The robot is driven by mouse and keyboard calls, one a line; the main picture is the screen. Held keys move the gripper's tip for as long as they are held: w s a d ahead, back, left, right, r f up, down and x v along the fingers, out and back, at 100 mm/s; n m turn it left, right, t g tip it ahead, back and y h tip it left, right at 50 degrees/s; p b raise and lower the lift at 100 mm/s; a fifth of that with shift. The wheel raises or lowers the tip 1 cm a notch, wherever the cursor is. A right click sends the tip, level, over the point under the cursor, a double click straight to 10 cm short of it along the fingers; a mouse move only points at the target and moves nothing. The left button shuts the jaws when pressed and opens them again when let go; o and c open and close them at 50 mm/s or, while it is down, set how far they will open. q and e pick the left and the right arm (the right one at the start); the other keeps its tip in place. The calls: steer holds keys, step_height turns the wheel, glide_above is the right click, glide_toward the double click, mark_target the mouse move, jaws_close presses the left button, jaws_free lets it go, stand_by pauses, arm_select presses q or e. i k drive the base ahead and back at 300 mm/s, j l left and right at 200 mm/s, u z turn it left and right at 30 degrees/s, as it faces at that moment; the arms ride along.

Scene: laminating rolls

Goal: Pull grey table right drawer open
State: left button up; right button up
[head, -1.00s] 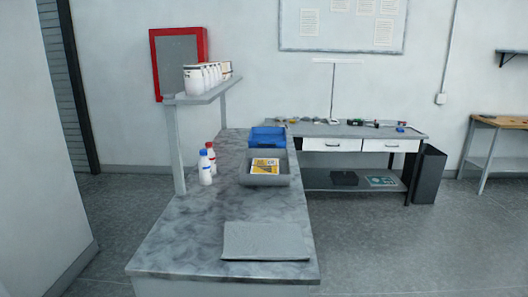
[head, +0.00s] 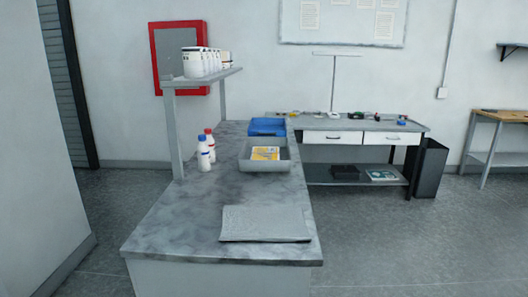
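The grey table (head: 296,121) stands against the back wall, beyond the counter. It has two white drawers side by side under its top. The right drawer (head: 391,138) has a dark handle and looks shut. The left drawer (head: 332,138) also looks shut. Small items lie on the tabletop, and a lower shelf (head: 345,176) holds a dark box and a flat teal item. Neither of my grippers shows in the head view.
A grey marbled counter (head: 190,215) fills the middle foreground, bearing a grey tray (head: 265,167), a blue tray (head: 267,121), two bottles and a grey sheet (head: 265,236). A dark bin (head: 429,168) stands right of the table. Open floor (head: 420,240) lies right of the counter.

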mark_target(371, 138)
steer(key=i+l+z, duration=0.2)
steer(key=l+z, duration=0.25)
steer(key=i+l+z, duration=0.2)
steer(key=z, duration=0.25)
steer(key=i+l+z, duration=0.2)
steer(key=i+z, duration=0.25)
steer(key=i+l+z, duration=0.1)
steer(key=z, duration=0.35)
steer(key=i+u, duration=0.3)
steer(key=i, duration=0.15)
steer(key=i+l+u, duration=0.25)
steer(key=i, duration=0.2)
steer(key=i+j+u, duration=0.25)
steer(key=i+u, duration=0.25)
steer(key=i, duration=0.25)
steer(key=i+u, duration=0.45)
steer(key=i, duration=0.3)
steer(key=i+z, duration=0.2)
steer(key=i, duration=1.7)
